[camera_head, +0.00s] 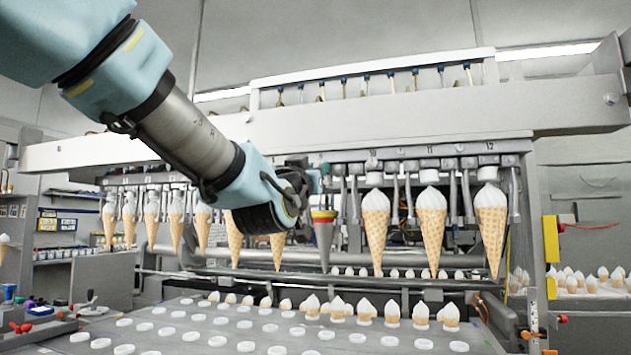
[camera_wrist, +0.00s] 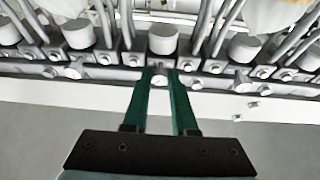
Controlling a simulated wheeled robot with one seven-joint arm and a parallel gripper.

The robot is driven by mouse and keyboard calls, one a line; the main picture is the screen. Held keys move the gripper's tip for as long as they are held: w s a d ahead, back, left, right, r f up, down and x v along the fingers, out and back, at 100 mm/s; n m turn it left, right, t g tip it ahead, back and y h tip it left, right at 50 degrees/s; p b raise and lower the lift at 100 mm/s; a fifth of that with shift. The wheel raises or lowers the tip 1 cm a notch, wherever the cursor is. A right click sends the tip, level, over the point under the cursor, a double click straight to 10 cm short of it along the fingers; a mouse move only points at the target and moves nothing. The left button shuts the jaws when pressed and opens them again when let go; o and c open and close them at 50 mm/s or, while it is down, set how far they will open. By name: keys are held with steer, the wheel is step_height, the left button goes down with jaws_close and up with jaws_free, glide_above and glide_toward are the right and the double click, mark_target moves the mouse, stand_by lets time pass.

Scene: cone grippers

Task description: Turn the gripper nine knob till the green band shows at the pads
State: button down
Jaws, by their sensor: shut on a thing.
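My gripper (camera_wrist: 160,76) has its two green fingers shut on a small pale round knob (camera_wrist: 160,85) on the grey rail in the wrist view. In the head view my gripper (camera_head: 322,172) reaches the rail left of the number 10 label, and my wrist hides the label there. A grey gauge cone (camera_head: 323,238) with coloured bands near its wide top hangs just below my gripper. A red band and a yellow-green edge show. The bands are too small to tell which one sits at the pads.
Wafer cones with white tops hang on both sides, the nearest being the cone (camera_head: 376,225) under number 10. Below is a conveyor plate (camera_head: 230,335) with several white discs and short cones. A yellow box (camera_head: 551,238) is at the right post.

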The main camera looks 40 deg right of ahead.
steer(key=n+t+y+b, duration=0.1)
steer(key=n+b, duration=0.2)
steer(key=shift+n+t, duration=0.3)
steer(key=c, duration=0.7)
jaws_free()
steer(key=shift+s, duration=0.1)
steer(key=b+v, duration=0.4)
steer(key=v, duration=0.6)
steer(key=shift+s+a, duration=0.25)
steer(key=shift+f, duration=0.1)
